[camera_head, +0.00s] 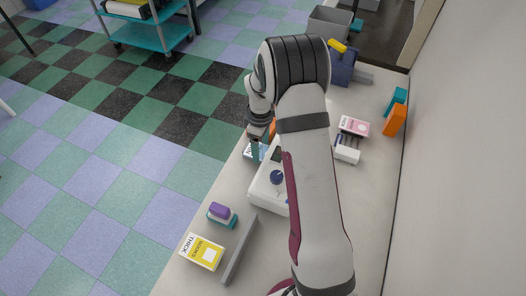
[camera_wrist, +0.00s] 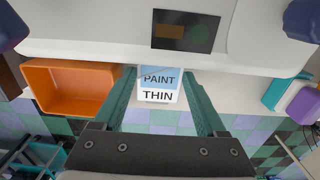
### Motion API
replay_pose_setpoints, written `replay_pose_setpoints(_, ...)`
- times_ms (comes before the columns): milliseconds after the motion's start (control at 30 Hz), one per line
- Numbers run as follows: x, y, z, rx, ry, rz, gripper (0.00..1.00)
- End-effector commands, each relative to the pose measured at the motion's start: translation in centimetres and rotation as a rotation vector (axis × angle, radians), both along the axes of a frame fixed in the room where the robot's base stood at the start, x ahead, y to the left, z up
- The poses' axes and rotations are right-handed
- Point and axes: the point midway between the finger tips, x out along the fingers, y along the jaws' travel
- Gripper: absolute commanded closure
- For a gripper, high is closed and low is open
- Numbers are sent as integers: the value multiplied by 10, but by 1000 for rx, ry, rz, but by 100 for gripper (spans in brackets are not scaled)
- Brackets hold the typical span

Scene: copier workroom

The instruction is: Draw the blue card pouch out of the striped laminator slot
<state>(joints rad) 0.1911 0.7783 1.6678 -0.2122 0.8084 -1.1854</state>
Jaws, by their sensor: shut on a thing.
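The white laminator (camera_head: 268,190) sits on the counter, with a blue knob and small dark display, partly behind my arm. In the wrist view its white body (camera_wrist: 90,45) spans the top; no striped slot can be made out. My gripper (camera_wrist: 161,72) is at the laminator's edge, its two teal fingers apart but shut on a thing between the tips. A blue patch (camera_wrist: 160,71) there appears to be the blue card pouch. Whether it is still in the slot is unclear. Just below it, a white label (camera_wrist: 158,96) reads "PAINT THIN".
An orange bin (camera_wrist: 70,88) lies left of my fingers. A teal, white and purple thing (camera_wrist: 298,100) is at right. A yellow-and-white box (camera_head: 202,252), a purple-and-teal block (camera_head: 220,213) and a grey bar (camera_head: 240,250) lie on the near counter. Checkered floor lies left of the counter.

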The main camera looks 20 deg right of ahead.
Motion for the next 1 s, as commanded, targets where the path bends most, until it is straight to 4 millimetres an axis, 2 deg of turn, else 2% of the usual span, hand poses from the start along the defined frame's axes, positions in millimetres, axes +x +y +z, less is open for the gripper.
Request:
replay_pose_setpoints(33, 0, 0, 0, 0, 0, 0, 71)
replay_pose_setpoints(200, 0, 0, 0, 0, 0, 0, 100)
replay_pose_setpoints(467, 1, 1, 0, 0, 0, 0, 100)
replay_pose_setpoints(1000, 34, 34, 5, 0, 0, 1, 100)
